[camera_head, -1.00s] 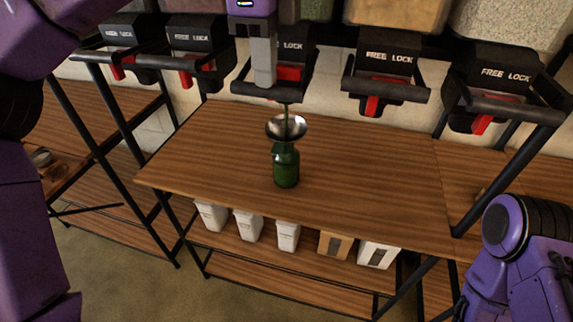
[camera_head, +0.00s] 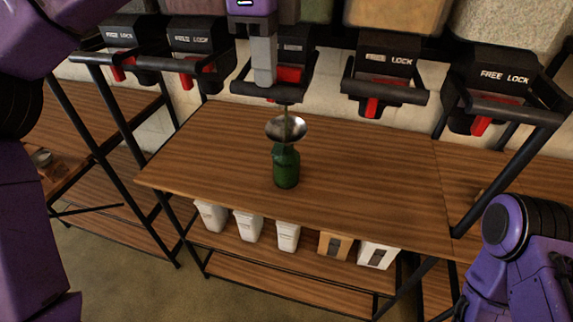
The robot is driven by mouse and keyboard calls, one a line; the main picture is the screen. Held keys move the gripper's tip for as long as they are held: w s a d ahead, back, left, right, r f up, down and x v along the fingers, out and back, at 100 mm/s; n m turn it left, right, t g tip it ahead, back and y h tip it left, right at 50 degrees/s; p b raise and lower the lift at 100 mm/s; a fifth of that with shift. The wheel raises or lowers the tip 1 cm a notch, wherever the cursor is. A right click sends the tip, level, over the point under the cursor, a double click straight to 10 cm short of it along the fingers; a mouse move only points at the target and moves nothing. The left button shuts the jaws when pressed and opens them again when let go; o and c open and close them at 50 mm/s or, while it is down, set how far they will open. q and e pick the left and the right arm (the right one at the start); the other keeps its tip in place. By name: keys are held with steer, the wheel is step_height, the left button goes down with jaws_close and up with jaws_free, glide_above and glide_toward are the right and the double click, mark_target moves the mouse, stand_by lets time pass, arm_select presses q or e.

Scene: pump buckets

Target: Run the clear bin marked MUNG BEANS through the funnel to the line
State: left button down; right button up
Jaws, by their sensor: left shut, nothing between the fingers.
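A green bottle (camera_head: 286,170) stands upright on the wooden table, with a metal funnel (camera_head: 274,129) in its mouth. A thin greenish stream (camera_head: 288,122) falls from the dispenser (camera_head: 295,56) above into the funnel. The greenish bin (camera_head: 288,12) over that dispenser shows only its lower edge; no MUNG BEANS label is in view. My left gripper (camera_head: 265,84) is shut and empty, pointing down at the front of this dispenser, beside its red part (camera_head: 289,74). The line on the bottle cannot be made out. My right gripper is out of view.
Other dispensers marked FREE LOCK (camera_head: 387,62) hang on both sides, with black bars in front. White and tan containers (camera_head: 288,236) stand on the shelf below. The tabletop (camera_head: 370,170) around the bottle is clear.

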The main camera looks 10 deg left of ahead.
arm_select(q)
step_height(320, 180, up, 6)
steer(key=p, duration=0.4)
steer(key=shift+f, duration=0.15)
steer(key=shift+s+f, duration=0.15)
steer(key=shift+s, duration=0.05)
steer(key=shift+w+r, duration=0.15)
steer(key=shift+r, duration=0.05)
step_height(320, 180, up, 5)
steer(key=p, duration=0.3)
steer(key=shift+f+p, duration=0.2)
steer(key=shift+p, duration=0.2)
